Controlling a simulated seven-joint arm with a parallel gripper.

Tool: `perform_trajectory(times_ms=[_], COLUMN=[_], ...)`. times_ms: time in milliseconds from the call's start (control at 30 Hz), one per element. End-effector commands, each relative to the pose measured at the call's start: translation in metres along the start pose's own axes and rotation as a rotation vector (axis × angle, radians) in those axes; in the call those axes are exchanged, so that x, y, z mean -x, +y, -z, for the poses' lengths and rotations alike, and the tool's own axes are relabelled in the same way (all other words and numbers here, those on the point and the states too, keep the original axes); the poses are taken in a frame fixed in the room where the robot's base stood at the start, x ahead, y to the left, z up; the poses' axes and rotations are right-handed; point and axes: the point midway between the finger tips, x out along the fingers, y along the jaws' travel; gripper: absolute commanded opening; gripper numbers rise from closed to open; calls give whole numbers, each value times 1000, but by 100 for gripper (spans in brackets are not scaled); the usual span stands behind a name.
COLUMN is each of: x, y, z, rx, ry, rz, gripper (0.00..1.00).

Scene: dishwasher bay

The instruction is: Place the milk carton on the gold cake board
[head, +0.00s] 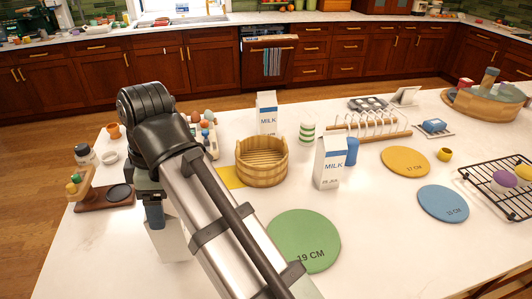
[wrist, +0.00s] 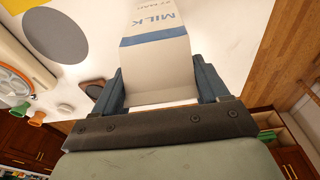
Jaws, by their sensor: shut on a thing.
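My gripper (wrist: 162,88) is shut on a white milk carton with a blue band and "MILK" lettering (wrist: 155,62), seen between its blue fingers in the wrist view. In the head view the held carton (head: 168,240) is partly hidden by my arm, at the left front of the counter; its height above the surface is unclear. The gold cake board (head: 405,161), a round disc marked 17 CM, lies flat and bare on the right half, well away from my gripper. Two other milk cartons stand upright, one behind the wooden tub (head: 267,113) and one near the middle (head: 330,163).
A green board (head: 302,240) and a blue board (head: 443,204) lie nearby. A wooden tub (head: 262,163), striped cup (head: 307,134), blue cup (head: 352,151) and toast rack (head: 370,130) stand between my gripper and the far side. A yellow cup (head: 445,154) sits right of the gold board.

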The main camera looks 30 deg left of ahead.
Motion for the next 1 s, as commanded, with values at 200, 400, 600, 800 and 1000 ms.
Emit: perform_trajectory(times_ms=[200, 400, 600, 800, 1000], x=[4, 17, 39, 67, 93], y=[6, 35, 81, 135, 182], z=[-1, -11, -33, -67, -105], rx=[-5, -30, -70, -117, -161], ry=[1, 2, 3, 5, 6], rz=[-2, -8, -18, -30, -41], gripper=[0, 0, 0, 0, 0])
